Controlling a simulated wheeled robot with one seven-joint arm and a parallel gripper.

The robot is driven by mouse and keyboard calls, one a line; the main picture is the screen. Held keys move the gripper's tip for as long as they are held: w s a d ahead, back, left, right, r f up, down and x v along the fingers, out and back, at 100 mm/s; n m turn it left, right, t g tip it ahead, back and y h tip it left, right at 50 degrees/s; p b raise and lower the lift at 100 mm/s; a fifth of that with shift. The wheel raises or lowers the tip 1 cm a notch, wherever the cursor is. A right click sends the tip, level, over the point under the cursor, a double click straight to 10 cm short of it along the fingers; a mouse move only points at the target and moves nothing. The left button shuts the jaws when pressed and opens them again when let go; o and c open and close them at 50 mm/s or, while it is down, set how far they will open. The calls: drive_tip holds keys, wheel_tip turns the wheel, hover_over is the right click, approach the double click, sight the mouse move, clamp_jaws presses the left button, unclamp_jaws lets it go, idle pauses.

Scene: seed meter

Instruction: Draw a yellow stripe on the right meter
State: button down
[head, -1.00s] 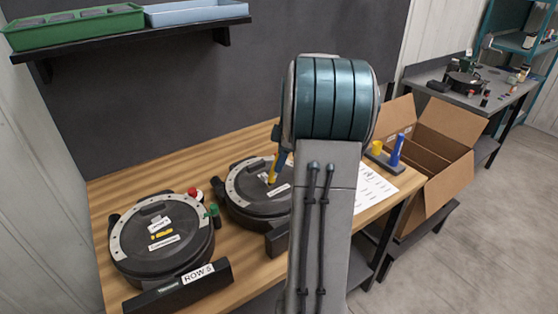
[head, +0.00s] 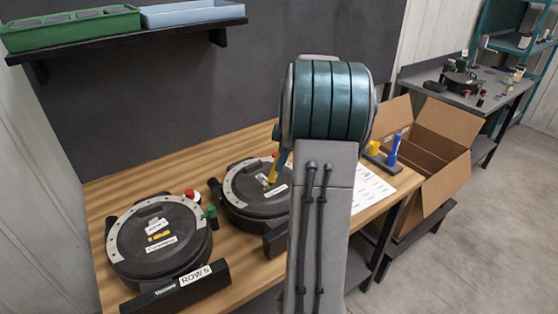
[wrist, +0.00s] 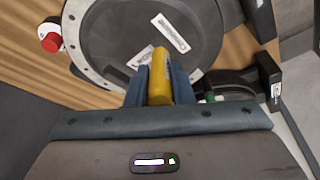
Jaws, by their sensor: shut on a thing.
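The right meter (head: 245,205) is a round black unit with a grey rim and white labels, standing on the wooden bench. It fills the top of the wrist view (wrist: 110,40). My gripper (wrist: 160,82) is shut on a yellow marker (wrist: 160,62), its two dark fingers on either side. In the head view the marker (head: 272,174) points down over the right meter's lid, beside the labels. I cannot tell whether its tip touches. No yellow stripe shows on the visible lid; the marker and arm hide part. The left meter (head: 125,252) has a short yellow stripe near its label.
A holder (head: 383,162) with a blue marker (head: 393,148) and a yellow piece stands at the bench's right, near a printed sheet (head: 368,190). An open cardboard box (head: 440,185) is beyond. Red and green knobs sit between the meters. A shelf with trays hangs above.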

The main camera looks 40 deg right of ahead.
drive_tip(key=shift+d, duration=0.7)
idle(0.8)
drive_tip(key=shift+d, duration=0.7)
idle(0.5)
drive_tip(key=shift+r, duration=0.1)
wheel_tip(320, 180, up, 6)
drive_tip(key=p, duration=0.4)
idle(0.3)
idle(0.5)
